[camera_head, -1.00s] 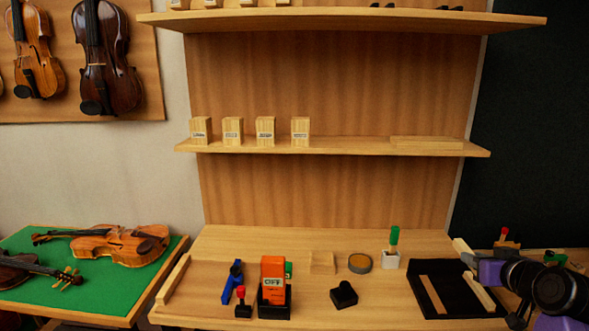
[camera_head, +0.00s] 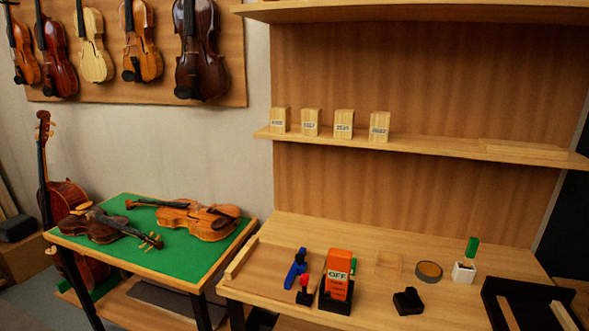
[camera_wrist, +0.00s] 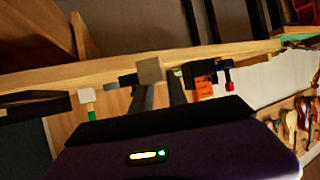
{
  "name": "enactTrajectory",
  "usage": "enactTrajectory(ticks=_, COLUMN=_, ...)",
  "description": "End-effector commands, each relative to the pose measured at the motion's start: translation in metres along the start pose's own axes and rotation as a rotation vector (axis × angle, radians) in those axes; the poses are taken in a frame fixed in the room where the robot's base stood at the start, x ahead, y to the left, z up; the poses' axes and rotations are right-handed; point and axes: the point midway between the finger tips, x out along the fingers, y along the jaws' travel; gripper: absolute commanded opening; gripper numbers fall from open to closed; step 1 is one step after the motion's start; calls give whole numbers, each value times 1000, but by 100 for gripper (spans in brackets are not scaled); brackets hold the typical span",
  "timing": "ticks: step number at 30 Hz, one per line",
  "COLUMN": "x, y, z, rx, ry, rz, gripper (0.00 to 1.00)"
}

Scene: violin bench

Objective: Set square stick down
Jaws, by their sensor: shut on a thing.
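In the wrist view, my gripper (camera_wrist: 160,82) is shut on a pale wooden piece, the square stick (camera_wrist: 150,70), seen nearly end-on between the dark fingertips. Its length is hidden. It appears held in the air, and nothing visible touches its near end. My gripper is outside the head view.
The workbench (camera_head: 450,305) holds an orange OFF-marked device (camera_head: 337,277), a black block (camera_head: 408,301), a round tin (camera_head: 429,270) and a green-handled tool in a white holder (camera_head: 465,271). A black tray (camera_head: 489,296) with strips is at right. A green table (camera_head: 175,262) holds violins.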

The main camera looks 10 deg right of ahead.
Motion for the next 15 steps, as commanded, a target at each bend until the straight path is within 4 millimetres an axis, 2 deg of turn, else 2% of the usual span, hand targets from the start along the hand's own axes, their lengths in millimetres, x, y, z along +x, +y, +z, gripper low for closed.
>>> enactTrajectory(ticks=1, x=-3, y=-23, z=20, rx=-7, ry=-8, rz=-26, gripper=0)
enactTrajectory(ticks=6, x=-15, y=-83, z=67, rx=-42, ry=-6, rz=-94, gripper=0)
enactTrajectory(ticks=10, x=-25, y=-112, z=91, rx=-61, ry=-4, rz=-129, gripper=0)
enactTrajectory(ticks=15, x=-33, y=-126, z=106, rx=-69, ry=0, rz=-146, gripper=0)
